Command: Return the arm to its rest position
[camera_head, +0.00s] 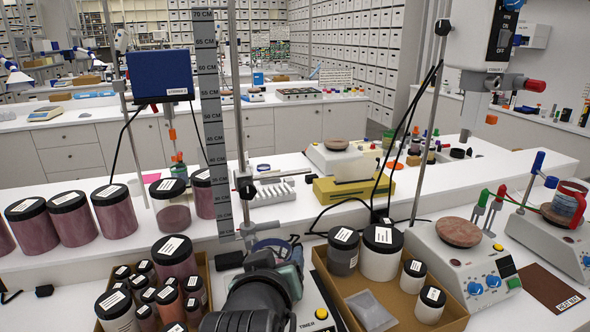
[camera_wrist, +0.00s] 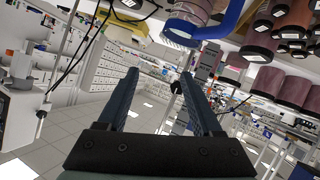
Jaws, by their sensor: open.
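My gripper (camera_wrist: 160,78) shows in the wrist view with its two dark fingers spread apart and nothing between them. In the head view my arm rises from the bottom middle, between two cardboard trays, and the fingers cannot be made out clearly there. The wrist view is upside down, with ceiling lights at the bottom and jars hanging from the top. The fingers appear clear of the jars in that view.
A cardboard tray of small jars (camera_head: 117,303) stands left of my arm, with large pigment jars (camera_head: 114,211) behind. Another tray (camera_head: 455,316) holds jars at right. Close by are a ruler stand (camera_head: 211,120), a thin rod stand (camera_head: 430,130) with cables and a hotplate stirrer (camera_head: 460,262).

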